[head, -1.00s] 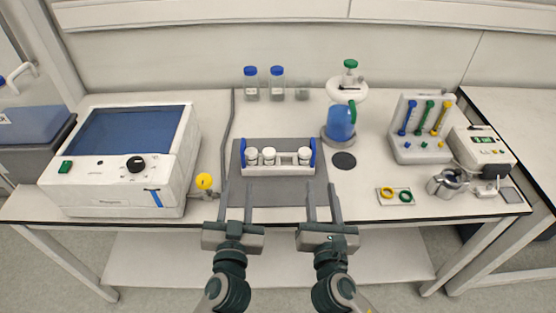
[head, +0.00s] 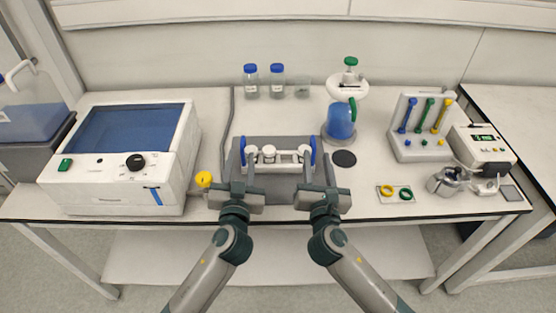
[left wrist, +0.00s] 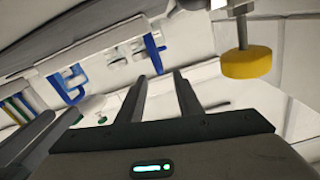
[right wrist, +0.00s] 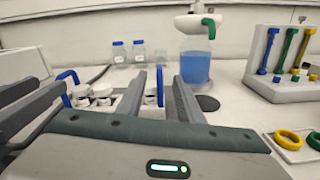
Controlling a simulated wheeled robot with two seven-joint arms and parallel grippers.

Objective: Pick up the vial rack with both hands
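The vial rack (head: 279,168) is white, has upright blue handles at both ends and holds several white-capped vials. It stands on a grey mat. My left gripper (head: 238,160) is open at the rack's left end. In the left wrist view its fingers (left wrist: 160,76) point at a blue handle (left wrist: 153,52) near the tips. My right gripper (head: 318,160) is open at the right end. In the right wrist view a blue handle (right wrist: 158,86) shows between its fingers (right wrist: 158,75). Contact with either handle cannot be made out.
A white device with a blue lid (head: 130,135) stands left, with a yellow knob (head: 204,180) beside it. Blue-capped bottles (head: 250,82) stand behind the rack. A blue vessel (head: 340,122) and a dark disc (head: 344,159) lie close to its right.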

